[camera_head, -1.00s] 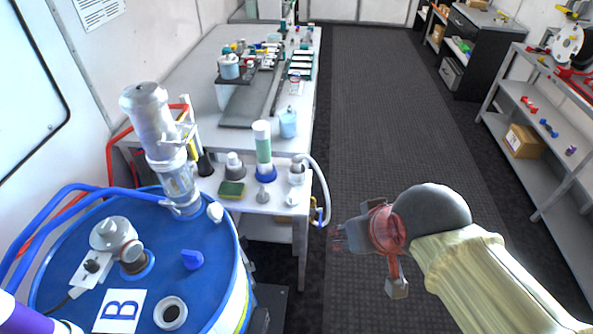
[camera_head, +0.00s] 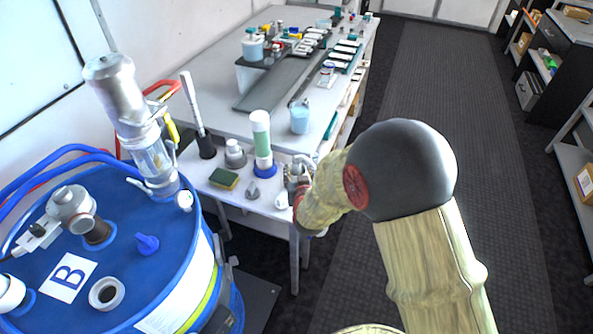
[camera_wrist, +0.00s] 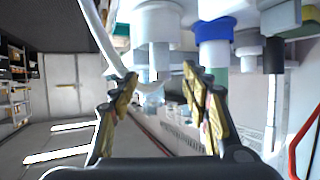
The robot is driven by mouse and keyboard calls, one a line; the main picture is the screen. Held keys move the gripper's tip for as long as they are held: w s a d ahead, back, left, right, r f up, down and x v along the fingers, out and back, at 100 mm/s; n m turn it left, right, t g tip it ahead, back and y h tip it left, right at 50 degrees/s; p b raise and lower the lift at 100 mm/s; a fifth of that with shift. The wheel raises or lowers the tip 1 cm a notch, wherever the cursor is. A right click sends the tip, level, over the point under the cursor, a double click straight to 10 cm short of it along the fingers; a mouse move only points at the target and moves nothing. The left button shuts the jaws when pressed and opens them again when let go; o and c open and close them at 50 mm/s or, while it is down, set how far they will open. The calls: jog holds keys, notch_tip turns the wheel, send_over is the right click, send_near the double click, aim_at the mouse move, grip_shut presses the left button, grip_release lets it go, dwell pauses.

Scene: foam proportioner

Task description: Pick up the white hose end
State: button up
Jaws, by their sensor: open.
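The white hose (camera_wrist: 103,38) runs down the left of the wrist view. It curves in behind the left fingertip and its lower bend lies in the gap between the fingers. My gripper (camera_wrist: 160,82) is open, with one finger on each side of that gap and nothing clamped. In the head view my gripper (camera_head: 297,178) is at the near right corner of the table, beside a grey-white fitting. My wrist hides most of the hose there, so I cannot tell whether a finger touches it.
On the table corner stand a green-and-white bottle with a blue base (camera_head: 262,143), a grey cap (camera_head: 235,154) and a sponge (camera_head: 224,179). A blue drum (camera_head: 150,278) is at the near left. The aisle floor (camera_head: 430,90) on the right is clear.

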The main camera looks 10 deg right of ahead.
aim_at(297, 165)
jog(key=b+x, duration=0.2)
jog(key=x, duration=0.5)
jog(key=shift+w, duration=0.45)
jog(key=shift+c, duration=1.3)
grip_shut()
